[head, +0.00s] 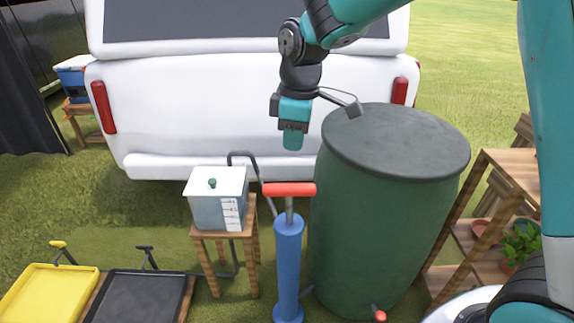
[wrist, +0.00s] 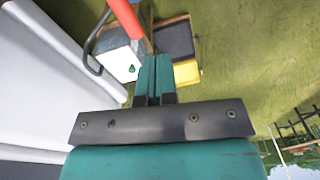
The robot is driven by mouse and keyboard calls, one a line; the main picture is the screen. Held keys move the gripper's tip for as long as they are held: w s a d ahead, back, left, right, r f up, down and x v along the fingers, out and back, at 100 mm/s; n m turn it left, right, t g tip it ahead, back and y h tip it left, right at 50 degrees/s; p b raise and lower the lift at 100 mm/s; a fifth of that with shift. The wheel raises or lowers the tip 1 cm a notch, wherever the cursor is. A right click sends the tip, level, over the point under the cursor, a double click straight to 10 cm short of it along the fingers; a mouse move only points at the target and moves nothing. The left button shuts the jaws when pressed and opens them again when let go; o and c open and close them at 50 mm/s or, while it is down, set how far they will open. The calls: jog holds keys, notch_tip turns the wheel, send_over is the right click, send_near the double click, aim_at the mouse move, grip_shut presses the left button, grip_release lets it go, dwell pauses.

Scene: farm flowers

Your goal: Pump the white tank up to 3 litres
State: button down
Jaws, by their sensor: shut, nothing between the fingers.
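The white tank (head: 217,200) is a small box with a white lid, a green knob and a marked scale on its front. It stands on a wooden stool beside the pump. The blue pump (head: 288,268) stands upright on the grass with a red handle (head: 289,189) across its top. My gripper (head: 292,140) is shut and empty, pointing down above the red handle and apart from it. In the wrist view my shut fingers (wrist: 153,75) show with the red handle (wrist: 126,18) and the white tank (wrist: 120,60) beyond. The liquid level is too small to read.
A large green barrel (head: 395,145) stands right of the pump. A white vehicle (head: 240,95) is behind. Yellow (head: 45,295) and black (head: 135,298) trays lie at the lower left. A wooden shelf (head: 510,175) with potted plants is at the right. A dark hose runs behind the tank.

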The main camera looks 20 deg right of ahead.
jog(key=n+h+p, duration=0.1)
jog(key=n, duration=0.1)
send_over(289, 186)
jog(key=shift+f, duration=0.95)
jog(key=shift+f, duration=0.1)
notch_tip(289, 186, down, 14)
jog(key=shift+r, duration=0.1)
notch_tip(289, 186, down, 9)
jog(key=b, duration=0.4)
jog(key=shift+f, duration=0.35)
jog(key=shift+s, duration=0.1)
